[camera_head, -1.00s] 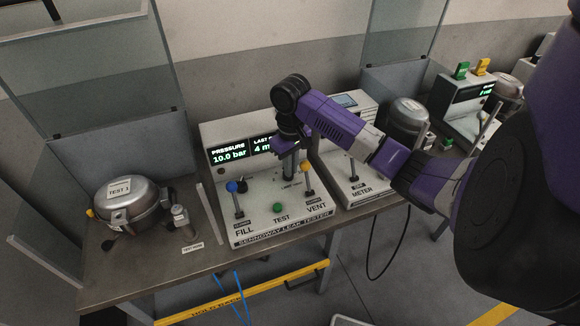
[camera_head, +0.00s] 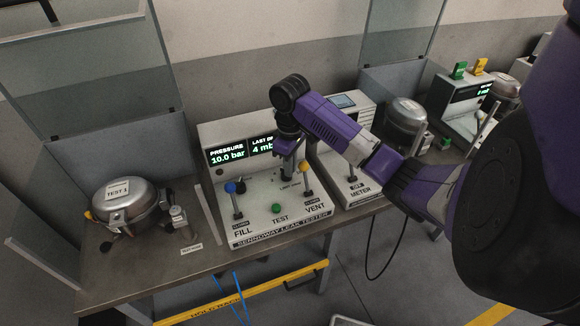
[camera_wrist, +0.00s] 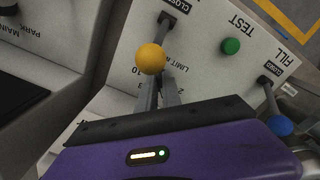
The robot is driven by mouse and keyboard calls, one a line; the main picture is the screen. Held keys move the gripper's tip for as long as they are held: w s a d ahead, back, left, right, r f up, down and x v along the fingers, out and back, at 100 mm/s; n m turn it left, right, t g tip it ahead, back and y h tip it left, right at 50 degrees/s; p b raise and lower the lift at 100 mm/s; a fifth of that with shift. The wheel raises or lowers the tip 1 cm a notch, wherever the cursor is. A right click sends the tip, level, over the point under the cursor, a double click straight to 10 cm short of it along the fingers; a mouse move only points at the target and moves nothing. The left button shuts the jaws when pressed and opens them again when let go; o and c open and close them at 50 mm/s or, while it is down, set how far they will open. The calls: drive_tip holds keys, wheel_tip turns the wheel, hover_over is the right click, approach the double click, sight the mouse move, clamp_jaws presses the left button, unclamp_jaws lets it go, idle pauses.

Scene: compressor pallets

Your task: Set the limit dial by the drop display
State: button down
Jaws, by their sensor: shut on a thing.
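The leak tester (camera_head: 258,205) stands on the bench with a pressure display (camera_head: 228,154) reading 10.0 bar. The drop display (camera_head: 263,145) beside it begins with 4; my arm covers its right end. My gripper (camera_head: 287,172) points down at the panel by the LIMIT label (camera_head: 290,184). In the wrist view my gripper (camera_wrist: 160,88) has its fingers close together, shut on the limit dial. The dial itself is hidden by the fingers and the yellow lever ball (camera_wrist: 151,58). Parts of its scale, 10 and 2, show beside the fingers.
The yellow VENT lever (camera_head: 306,168) stands very close to my gripper. The blue FILL lever (camera_head: 231,187) and green TEST button (camera_head: 276,208) are to its left. A compressor (camera_head: 127,203) sits at left on the bench. A meter box (camera_head: 350,175) stands to the right.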

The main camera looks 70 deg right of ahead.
drive_tip(key=c, duration=1.8)
unclamp_jaws()
drive_tip(key=shift+r, duration=0.1)
wheel_tip(320, 180, up, 8)
drive_tip(key=shift+f+p, duration=0.15)
drive_tip(key=shift+p, duration=0.25)
